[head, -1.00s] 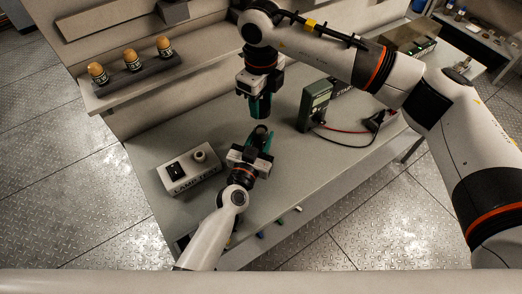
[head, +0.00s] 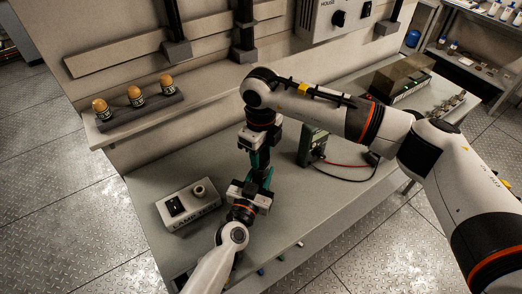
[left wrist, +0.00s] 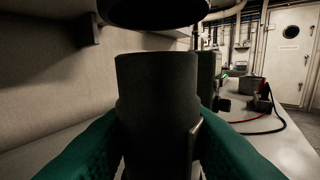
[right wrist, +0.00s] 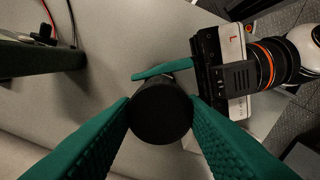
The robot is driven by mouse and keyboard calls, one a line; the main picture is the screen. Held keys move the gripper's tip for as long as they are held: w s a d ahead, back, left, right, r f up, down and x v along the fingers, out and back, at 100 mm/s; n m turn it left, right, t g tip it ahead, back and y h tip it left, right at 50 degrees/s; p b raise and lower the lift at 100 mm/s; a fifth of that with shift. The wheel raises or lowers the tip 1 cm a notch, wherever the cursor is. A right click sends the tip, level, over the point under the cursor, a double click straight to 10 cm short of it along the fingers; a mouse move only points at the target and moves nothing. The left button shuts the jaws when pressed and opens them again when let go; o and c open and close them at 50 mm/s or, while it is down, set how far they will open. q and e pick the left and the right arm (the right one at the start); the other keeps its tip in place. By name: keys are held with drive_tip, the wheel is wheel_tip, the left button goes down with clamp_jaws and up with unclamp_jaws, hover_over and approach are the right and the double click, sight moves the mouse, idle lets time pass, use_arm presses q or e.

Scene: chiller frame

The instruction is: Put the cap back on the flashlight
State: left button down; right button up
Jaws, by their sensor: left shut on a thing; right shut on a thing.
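My left gripper (head: 264,180) is shut on the flashlight (left wrist: 157,95), a dark cylinder standing upright between its green fingers in the left wrist view. My right gripper (head: 260,158) points down from above and is shut on the cap (right wrist: 160,112), a dark round piece between its green fingers. In the left wrist view the cap (left wrist: 158,14) hangs over the flashlight's upper end, with a visible gap between them. In the right wrist view the cap hides most of the flashlight. In the head view the grippers hide both parts.
The lamp test box (head: 188,206) sits left of my grippers on the bench (head: 150,185). A green multimeter (head: 312,146) with red and black leads stands close on the right. Several bulbs in a holder (head: 138,108) stand on the back ledge.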

sight(259, 176)
drive_tip(key=shift+f, duration=0.9)
drive_tip(key=shift+f, duration=0.55)
